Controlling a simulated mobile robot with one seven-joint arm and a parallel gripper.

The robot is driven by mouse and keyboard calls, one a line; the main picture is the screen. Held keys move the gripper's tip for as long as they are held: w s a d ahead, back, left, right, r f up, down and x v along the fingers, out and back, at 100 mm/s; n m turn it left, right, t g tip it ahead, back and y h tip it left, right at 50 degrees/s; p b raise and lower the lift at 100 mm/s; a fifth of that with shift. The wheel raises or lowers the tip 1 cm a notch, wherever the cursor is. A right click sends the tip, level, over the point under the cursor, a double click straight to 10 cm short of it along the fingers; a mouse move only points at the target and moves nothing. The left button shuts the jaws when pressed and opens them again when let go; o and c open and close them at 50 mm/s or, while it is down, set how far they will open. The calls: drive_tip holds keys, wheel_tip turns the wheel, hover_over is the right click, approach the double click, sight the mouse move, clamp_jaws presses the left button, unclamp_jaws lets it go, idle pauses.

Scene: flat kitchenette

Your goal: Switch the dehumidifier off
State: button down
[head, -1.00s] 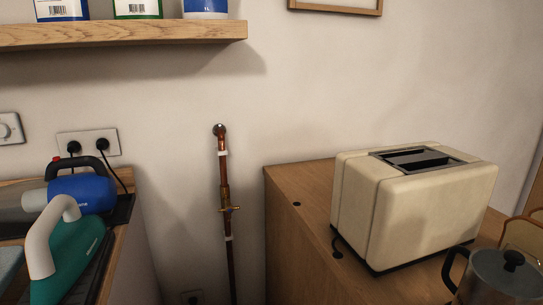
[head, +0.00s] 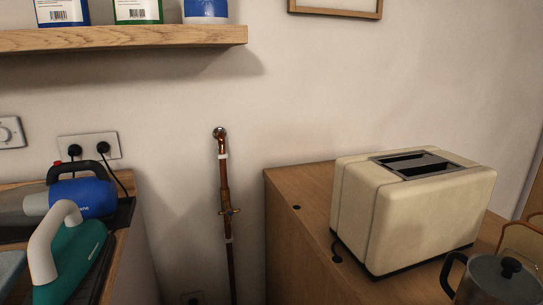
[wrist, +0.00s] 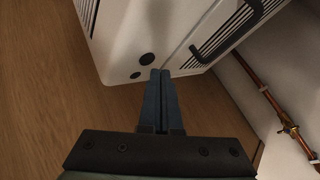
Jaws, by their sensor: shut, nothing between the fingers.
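A white appliance (wrist: 160,30), which looks like the dehumidifier, stands at the top of the wrist view. It has two round dark spots, a larger one (wrist: 147,59) and a smaller one (wrist: 136,75), near its lower edge. A dark slotted grille (wrist: 222,38) is on its right-hand face. My gripper (wrist: 160,72) is shut and empty, with its tips close to the larger spot in the picture. I cannot tell whether they touch the appliance. The dehumidifier does not show in the head view.
A copper pipe with a valve (head: 226,211) runs down the wall; it also shows in the wrist view (wrist: 288,128). A cream toaster (head: 415,215) and a kettle (head: 495,283) stand on the right cabinet (head: 300,225). Handheld appliances (head: 75,240) lie on the left. Wooden floor (wrist: 50,110) is clear.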

wheel_tip(320, 180, up, 6)
drive_tip(key=p, duration=0.5)
